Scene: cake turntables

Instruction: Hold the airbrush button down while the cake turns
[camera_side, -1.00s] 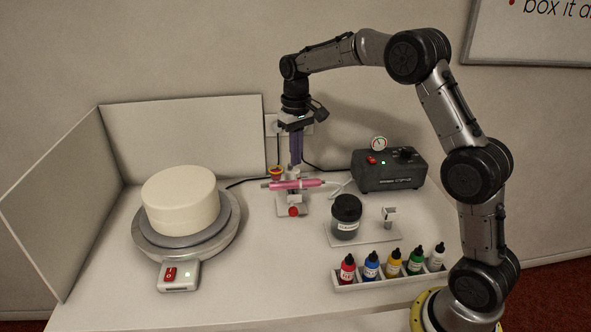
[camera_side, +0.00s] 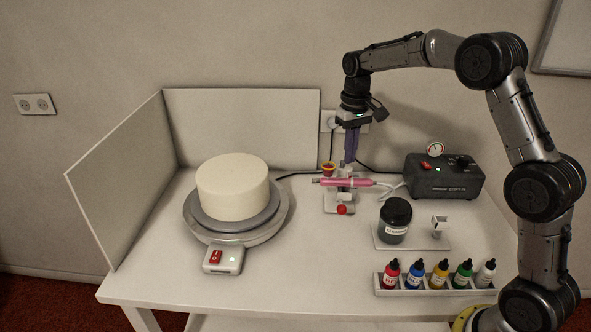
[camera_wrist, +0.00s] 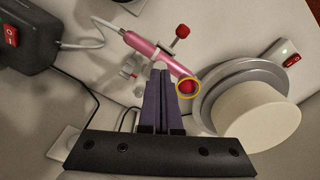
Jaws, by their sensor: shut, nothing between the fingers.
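The pink airbrush (camera_side: 342,182) lies level in a small stand with a red knob (camera_side: 342,210). It also shows in the wrist view (camera_wrist: 150,48). My gripper (camera_side: 348,164) points down just above the middle of the airbrush. In the wrist view its purple fingers (camera_wrist: 161,68) are together and empty, with tips beside the pink body. The button is hidden or too small to make out, and I cannot tell whether the tips touch it. The plain cream cake (camera_side: 232,187) sits on the grey turntable (camera_side: 272,228). I cannot tell whether it is turning.
The turntable's switch box (camera_side: 223,260) has a red switch and a green light. A compressor (camera_side: 444,178) stands right of the airbrush, with a dark jar (camera_side: 395,222) and a bottle rack (camera_side: 428,291) nearer. White panels (camera_side: 243,125) screen the cake. A small red-yellow cup (camera_side: 328,167) is by the airbrush.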

